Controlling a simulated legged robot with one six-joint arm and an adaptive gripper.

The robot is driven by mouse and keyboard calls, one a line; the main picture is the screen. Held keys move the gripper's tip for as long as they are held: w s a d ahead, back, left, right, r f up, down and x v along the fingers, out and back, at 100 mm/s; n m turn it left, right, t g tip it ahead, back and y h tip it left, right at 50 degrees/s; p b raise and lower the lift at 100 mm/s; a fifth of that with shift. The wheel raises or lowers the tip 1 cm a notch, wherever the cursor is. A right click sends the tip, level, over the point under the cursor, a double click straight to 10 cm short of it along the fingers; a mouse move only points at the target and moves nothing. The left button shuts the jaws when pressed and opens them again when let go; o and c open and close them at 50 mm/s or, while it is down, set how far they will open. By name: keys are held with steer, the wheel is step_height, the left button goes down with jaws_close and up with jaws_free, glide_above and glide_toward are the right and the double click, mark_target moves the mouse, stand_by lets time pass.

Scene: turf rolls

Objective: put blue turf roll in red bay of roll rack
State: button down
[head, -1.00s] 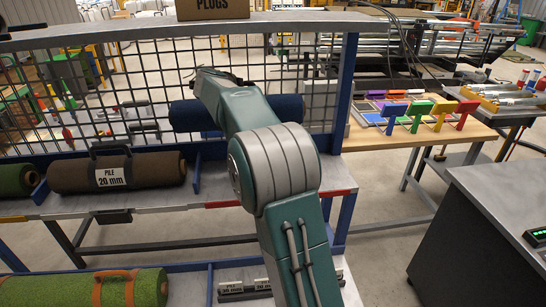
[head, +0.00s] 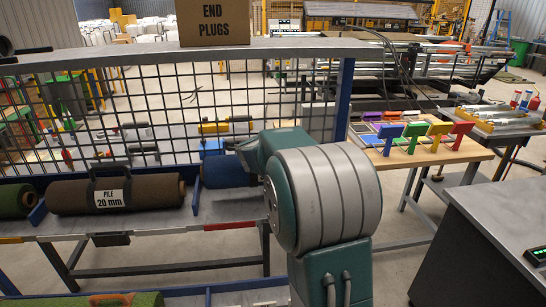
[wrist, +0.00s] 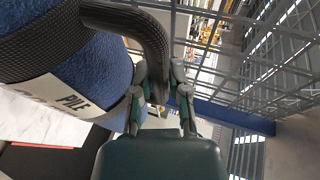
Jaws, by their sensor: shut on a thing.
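The blue turf roll (head: 228,171) is at the right end of the roll rack (head: 120,229), above the shelf part with the red marker (head: 231,226). My arm hides its right part; I cannot tell whether it touches the shelf. In the wrist view the blue roll (wrist: 85,70) fills the left side, with a white PILE label and a black carry handle (wrist: 150,40). My gripper (wrist: 160,92) is shut on that handle, a finger on each side. In the head view my arm hides the gripper.
A brown roll (head: 140,194) labelled PILE 20 mm lies left of a blue divider (head: 197,192). A green roll (head: 14,201) is at far left. A wire mesh back (head: 120,110) stands behind the shelf. A wooden bench (head: 440,150) with coloured pieces is to the right.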

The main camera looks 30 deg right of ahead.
steer(key=shift+s+d+f, duration=0.35)
steer(key=shift+s+f, duration=0.1)
steer(key=shift+s, duration=0.05)
step_height(320, 180, down, 3)
steer(key=shift+f, duration=0.15)
steer(key=c, duration=0.6)
jaws_free()
steer(key=shift+s+f, duration=0.1)
steer(key=shift+c, duration=0.2)
steer(key=shift+a, duration=0.1)
